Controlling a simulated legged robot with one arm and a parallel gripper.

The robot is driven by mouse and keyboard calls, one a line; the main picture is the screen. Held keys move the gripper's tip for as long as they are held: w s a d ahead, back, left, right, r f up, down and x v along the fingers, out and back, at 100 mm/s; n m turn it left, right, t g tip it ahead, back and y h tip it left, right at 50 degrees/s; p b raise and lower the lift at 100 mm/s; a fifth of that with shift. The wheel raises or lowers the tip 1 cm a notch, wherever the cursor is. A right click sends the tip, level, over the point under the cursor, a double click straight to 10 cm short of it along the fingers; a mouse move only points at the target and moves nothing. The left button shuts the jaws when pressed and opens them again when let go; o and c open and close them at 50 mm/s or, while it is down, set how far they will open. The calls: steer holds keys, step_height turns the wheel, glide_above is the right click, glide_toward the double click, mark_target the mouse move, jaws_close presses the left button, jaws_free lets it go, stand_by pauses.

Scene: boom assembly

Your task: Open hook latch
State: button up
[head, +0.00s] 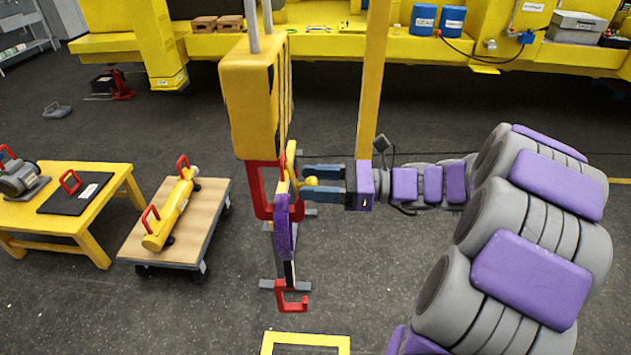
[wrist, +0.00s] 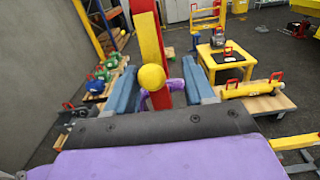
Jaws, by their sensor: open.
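A yellow hook block (head: 250,105) hangs at the centre of the head view, with a red hook frame (head: 256,192) under it. A yellow ball knob (head: 311,181) sticks out from the frame toward my gripper (head: 318,179). My gripper is open, with its two blue fingers pointing left at the frame. In the wrist view the knob (wrist: 152,77) lies between the spread fingers of my gripper (wrist: 160,70), with space to each side. A red and yellow bar (wrist: 150,35) rises behind the knob. Whether the latch is open or closed is not clear.
A purple part (head: 283,228) hangs below the frame, with a lower red hook (head: 291,302) under it. A wooden cart (head: 205,210) and a yellow table (head: 95,235) stand at left. A yellow upright (head: 373,80) rises just behind my wrist.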

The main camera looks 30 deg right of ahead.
steer(key=shift+a, duration=1)
steer(key=c, duration=0.4)
steer(key=shift+d, duration=0.25)
jaws_close()
